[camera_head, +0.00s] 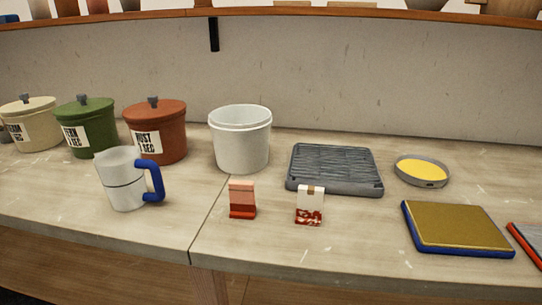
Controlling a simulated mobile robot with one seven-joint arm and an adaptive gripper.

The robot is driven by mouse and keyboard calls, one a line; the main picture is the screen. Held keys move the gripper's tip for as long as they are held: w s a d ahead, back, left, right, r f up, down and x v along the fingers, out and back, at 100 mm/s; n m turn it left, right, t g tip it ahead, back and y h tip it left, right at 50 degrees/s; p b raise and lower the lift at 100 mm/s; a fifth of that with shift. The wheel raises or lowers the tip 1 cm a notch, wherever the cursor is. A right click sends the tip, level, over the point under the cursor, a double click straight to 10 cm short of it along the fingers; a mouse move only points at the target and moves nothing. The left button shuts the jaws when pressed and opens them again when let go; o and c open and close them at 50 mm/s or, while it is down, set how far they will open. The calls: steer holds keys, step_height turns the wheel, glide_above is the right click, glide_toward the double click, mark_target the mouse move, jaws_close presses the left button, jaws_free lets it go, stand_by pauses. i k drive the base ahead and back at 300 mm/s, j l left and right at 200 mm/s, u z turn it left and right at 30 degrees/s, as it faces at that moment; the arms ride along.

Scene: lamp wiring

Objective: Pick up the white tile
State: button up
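A small white tile-like piece (311,194) stands upright near the front of the worktop, right of centre, in the head view. Its lower half has a red and white pattern, and a small brown mark shows at its top edge. A similar small piece in pink and red (242,197) stands apart from it, to its left. My gripper is not in view, and nothing is seen touching the white tile.
A white bucket (241,144) and a dark grey ribbed tray (334,185) stand behind. A white jug (122,182) with a blue handle and several lidded pots are left. A yellow dish (422,172) and a blue-edged gold slab (457,228) lie right. Worktop before the tile is clear.

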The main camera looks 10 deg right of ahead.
mark_target(310, 198)
steer(key=j+z, duration=0.1)
steer(key=z, duration=0.35)
steer(key=j+z, duration=0.1)
steer(key=z, duration=0.3)
steer(key=k+z, duration=0.1)
steer(key=z, duration=0.35)
steer(key=j+z, duration=0.1)
steer(key=z, duration=0.3)
steer(key=i+j, duration=0.3)
